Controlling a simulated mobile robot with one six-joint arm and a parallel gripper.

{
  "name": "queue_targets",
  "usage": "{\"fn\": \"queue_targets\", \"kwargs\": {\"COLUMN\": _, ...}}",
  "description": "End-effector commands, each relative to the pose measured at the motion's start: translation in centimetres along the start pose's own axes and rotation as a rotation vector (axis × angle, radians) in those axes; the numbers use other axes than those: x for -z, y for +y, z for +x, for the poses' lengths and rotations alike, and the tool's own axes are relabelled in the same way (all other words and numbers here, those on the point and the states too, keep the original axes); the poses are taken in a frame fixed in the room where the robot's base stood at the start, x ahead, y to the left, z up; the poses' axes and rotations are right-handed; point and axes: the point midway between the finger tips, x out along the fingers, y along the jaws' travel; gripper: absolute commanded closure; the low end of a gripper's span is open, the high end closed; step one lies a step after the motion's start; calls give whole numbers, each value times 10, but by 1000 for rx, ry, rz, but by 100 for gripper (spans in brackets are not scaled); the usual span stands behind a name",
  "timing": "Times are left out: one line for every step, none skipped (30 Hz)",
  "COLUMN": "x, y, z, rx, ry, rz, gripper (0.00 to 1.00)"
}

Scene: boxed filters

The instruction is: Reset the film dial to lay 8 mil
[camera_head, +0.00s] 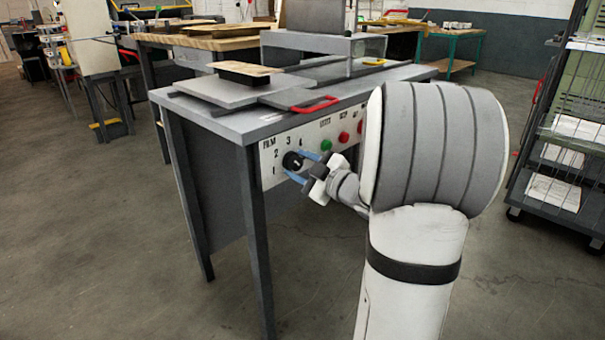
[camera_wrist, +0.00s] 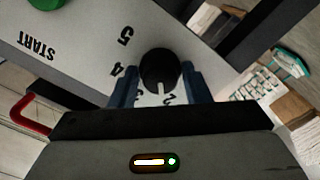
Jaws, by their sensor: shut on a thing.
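The film dial is a round black knob (camera_head: 292,161) on the white front panel (camera_head: 265,181) of a grey machine bench. It also shows in the wrist view (camera_wrist: 158,66), with a white pointer mark on the side facing my gripper. The mark points between the numerals 3 and 2, closer to 2. Numerals 1 to 4 show in the head view, and a 5 in the wrist view; I see no 8. My gripper (camera_head: 296,169) is shut on the knob, with one blue finger on each side. The fingers partly cover the 3 in the wrist view.
Green (camera_head: 326,145) and red (camera_head: 344,138) buttons sit right of the dial. A red handle (camera_head: 315,105) lies on the bench top (camera_head: 235,121) above. A wire rack (camera_head: 570,150) stands at the right.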

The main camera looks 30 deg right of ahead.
Motion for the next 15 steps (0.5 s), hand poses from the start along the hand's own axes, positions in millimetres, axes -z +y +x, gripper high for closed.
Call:
{"fn": "queue_targets", "kwargs": {"x": -2, "y": 1, "z": 0, "rx": -7, "ry": -1, "rz": -29, "gripper": 80}}
{"fn": "queue_targets", "kwargs": {"x": -2, "y": 1, "z": 0, "rx": -7, "ry": -1, "rz": -44, "gripper": 80}}
{"fn": "queue_targets", "kwargs": {"x": -2, "y": 1, "z": 0, "rx": -6, "ry": -1, "rz": -64, "gripper": 80}}
{"fn": "queue_targets", "kwargs": {"x": -1, "y": 1, "z": 0, "rx": -6, "ry": -1, "rz": -76, "gripper": 80}}
{"fn": "queue_targets", "kwargs": {"x": -1, "y": 2, "z": 0, "rx": -6, "ry": 0, "rz": -88, "gripper": 80}}
{"fn": "queue_targets", "kwargs": {"x": -1, "y": 2, "z": 0, "rx": -6, "ry": 0, "rz": -103, "gripper": 80}}
{"fn": "queue_targets", "kwargs": {"x": -1, "y": 2, "z": 0, "rx": -6, "ry": 0, "rz": -112, "gripper": 80}}
{"fn": "queue_targets", "kwargs": {"x": 0, "y": 2, "z": 0, "rx": -6, "ry": 0, "rz": -120, "gripper": 80}}
{"fn": "queue_targets", "kwargs": {"x": 0, "y": 2, "z": 0, "rx": -6, "ry": 0, "rz": -130, "gripper": 80}}
{"fn": "queue_targets", "kwargs": {"x": 0, "y": 2, "z": 0, "rx": -5, "ry": 0, "rz": -136, "gripper": 80}}
{"fn": "queue_targets", "kwargs": {"x": 0, "y": 2, "z": 0, "rx": -5, "ry": 0, "rz": -142, "gripper": 80}}
{"fn": "queue_targets", "kwargs": {"x": 0, "y": 3, "z": 0, "rx": -5, "ry": 0, "rz": -147, "gripper": 80}}
{"fn": "queue_targets", "kwargs": {"x": 0, "y": 3, "z": 0, "rx": -5, "ry": 0, "rz": -151, "gripper": 80}}
{"fn": "queue_targets", "kwargs": {"x": 1, "y": 3, "z": 0, "rx": -5, "ry": 0, "rz": -153, "gripper": 80}}
{"fn": "queue_targets", "kwargs": {"x": 1, "y": 3, "z": 0, "rx": -5, "ry": 0, "rz": -155, "gripper": 80}}
